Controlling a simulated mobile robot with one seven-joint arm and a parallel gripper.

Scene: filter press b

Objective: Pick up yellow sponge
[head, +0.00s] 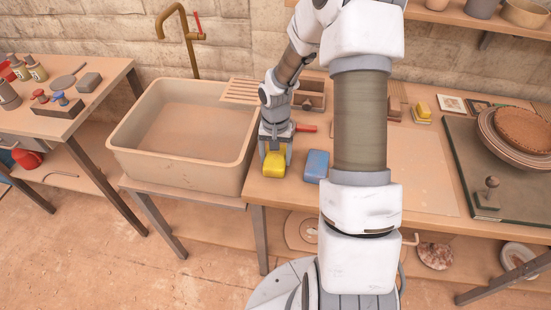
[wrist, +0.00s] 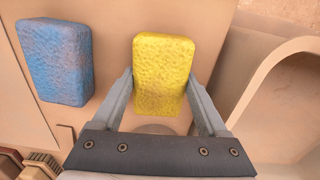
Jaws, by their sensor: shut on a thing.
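The yellow sponge (head: 274,164) is near the front left corner of the table, just right of the sink. My gripper (head: 275,152) reaches down over it from behind. In the wrist view the yellow sponge (wrist: 163,78) sits between the two fingers of my gripper (wrist: 164,90), which are shut on its sides. Whether the sponge touches the table or is slightly above it, I cannot tell.
A blue sponge (head: 316,166) lies close to the right, and it also shows in the wrist view (wrist: 55,62). The sink basin (head: 190,178) is on the left. A red-handled tool (head: 306,128) lies behind. A grey-green board (head: 470,150) with a bowl is farther right.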

